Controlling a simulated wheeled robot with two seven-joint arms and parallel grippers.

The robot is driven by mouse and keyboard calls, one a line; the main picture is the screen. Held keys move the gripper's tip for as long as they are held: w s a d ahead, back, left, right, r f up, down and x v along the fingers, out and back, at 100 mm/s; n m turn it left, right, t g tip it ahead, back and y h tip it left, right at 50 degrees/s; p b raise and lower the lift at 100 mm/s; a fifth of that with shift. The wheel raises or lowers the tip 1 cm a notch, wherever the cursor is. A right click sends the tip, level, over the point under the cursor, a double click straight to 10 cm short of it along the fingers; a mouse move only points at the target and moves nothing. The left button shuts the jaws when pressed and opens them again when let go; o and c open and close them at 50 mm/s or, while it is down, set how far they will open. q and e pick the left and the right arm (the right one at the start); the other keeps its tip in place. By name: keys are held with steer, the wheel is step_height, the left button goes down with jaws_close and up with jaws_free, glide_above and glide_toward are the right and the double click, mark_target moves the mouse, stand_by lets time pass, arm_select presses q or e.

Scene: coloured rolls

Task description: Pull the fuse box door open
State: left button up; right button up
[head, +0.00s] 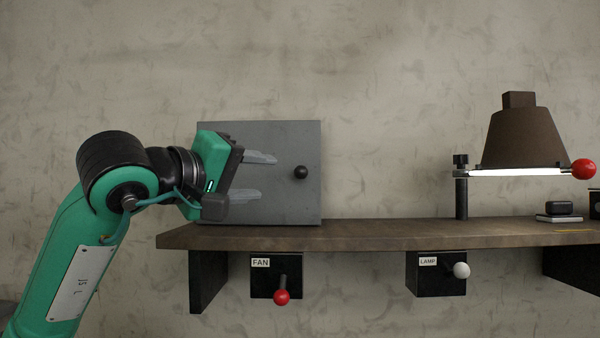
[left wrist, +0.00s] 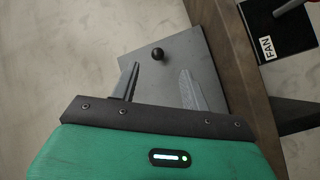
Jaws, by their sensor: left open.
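The grey fuse box (head: 290,140) stands on the shelf against the wall, its flat door facing me and shut. A round black knob (head: 301,172) sits near the right edge of the door. My left gripper (head: 270,175) is open in front of the door, its fingers pointing right toward the knob, with a gap before it. In the left wrist view the knob (left wrist: 158,53) lies ahead of and between the two open fingers (left wrist: 158,82), on the grey door (left wrist: 182,50). Nothing is between the fingers. My right gripper is not in view.
The wooden shelf (head: 380,235) runs under the box. Below it hang a FAN switch (head: 275,277) with a red knob and a LAMP switch (head: 436,275) with a white knob. A brown lamp (head: 523,138) stands at the right. The shelf between box and lamp is clear.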

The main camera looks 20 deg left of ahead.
mark_target(297, 172)
arm_select(q)
steer(key=shift+t+y, duration=0.3)
steer(key=shift+y, duration=0.1)
steer(key=p+x, duration=0.2)
steer(key=x, duration=0.2)
steer(key=r+p+x, duration=0.1)
steer(key=p+x, duration=0.1)
steer(key=x, duration=0.2)
steer(key=a+p+x, duration=0.1)
steer(key=p+x, duration=0.1)
steer(key=x, duration=0.2)
steer(key=shift+w+a+r, duration=0.1)
steer(key=shift+w+r, duration=0.05)
steer(key=shift+w, duration=0.55)
jaws_close()
